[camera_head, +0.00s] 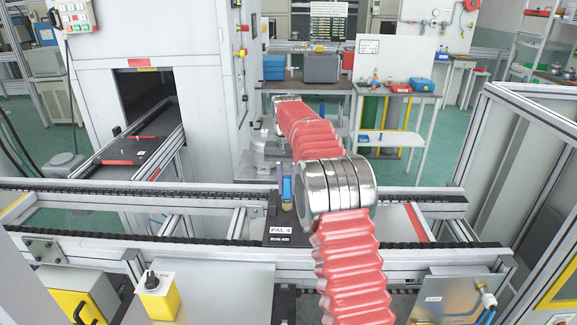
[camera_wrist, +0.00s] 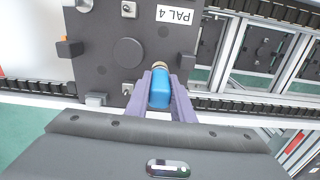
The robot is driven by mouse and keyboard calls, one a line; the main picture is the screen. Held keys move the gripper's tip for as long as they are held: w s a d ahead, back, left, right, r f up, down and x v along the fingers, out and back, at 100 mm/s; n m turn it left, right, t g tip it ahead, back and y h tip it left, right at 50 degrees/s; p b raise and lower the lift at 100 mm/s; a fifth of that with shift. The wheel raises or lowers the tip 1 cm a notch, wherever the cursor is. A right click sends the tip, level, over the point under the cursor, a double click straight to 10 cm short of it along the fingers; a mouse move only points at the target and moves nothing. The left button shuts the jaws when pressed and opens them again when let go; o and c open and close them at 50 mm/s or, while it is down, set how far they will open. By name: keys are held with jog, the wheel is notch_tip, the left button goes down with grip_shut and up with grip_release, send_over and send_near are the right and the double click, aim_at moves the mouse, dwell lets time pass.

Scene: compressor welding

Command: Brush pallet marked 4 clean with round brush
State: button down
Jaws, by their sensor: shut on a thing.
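The pallet marked PAL 4 (camera_head: 300,240) is a dark plate on the conveyor, partly hidden by my arm. In the wrist view the dark pallet (camera_wrist: 100,55) fills the upper middle, with its white label upside down, a round disc and several small blocks. My gripper (camera_wrist: 160,84) has purple fingers shut on the round brush (camera_wrist: 160,92), gripping its blue handle. The brush's tan end points toward the pallet; I cannot tell whether it touches. The blue handle (camera_head: 287,188) also shows in the head view beside my wrist, above the pallet.
The conveyor rails with black chain (camera_head: 120,241) run left to right in front of and behind the pallet. A switch box (camera_head: 158,296) stands at front left. A white machine cabinet (camera_head: 165,90) stands behind left, and a framed enclosure (camera_head: 520,170) is at right.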

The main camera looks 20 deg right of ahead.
jog(key=shift+w+r, duration=0.15)
jog(key=shift+r, duration=0.75)
jog(key=shift+d+r, duration=0.1)
jog(key=shift+r, duration=2.85)
